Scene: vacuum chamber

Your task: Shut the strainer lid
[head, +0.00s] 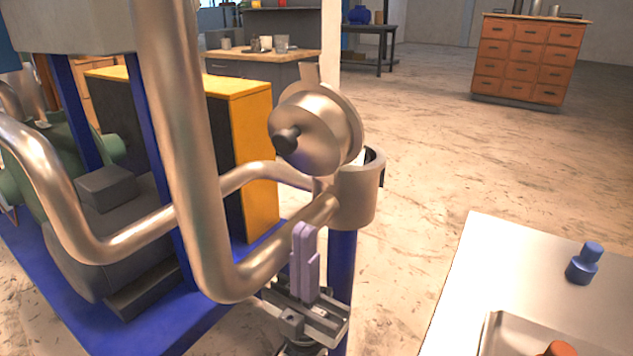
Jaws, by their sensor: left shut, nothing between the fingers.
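The strainer lid (318,128) is a round, brushed-metal disc with a dark knob (286,140) on its face. It stands raised and tilted above the strainer body (356,200), a short metal cylinder whose open rim shows at its right. The strainer body sits on a blue post and joins the metal pipes. My left gripper (304,232) has lilac fingers pointing up, closed together and empty. It is below the lid and, in the picture, just left of the blue post, overlapping the pipe's lower end. Whether it touches the pipe cannot be told. My right gripper is out of view.
A large bent metal pipe (190,150) rises left of the strainer. A yellow-sided cabinet (257,150) stands behind it. A pale table (480,270) at lower right holds a blue knobbed object (583,264) and a tray (490,338). Open floor lies between the strainer and this table.

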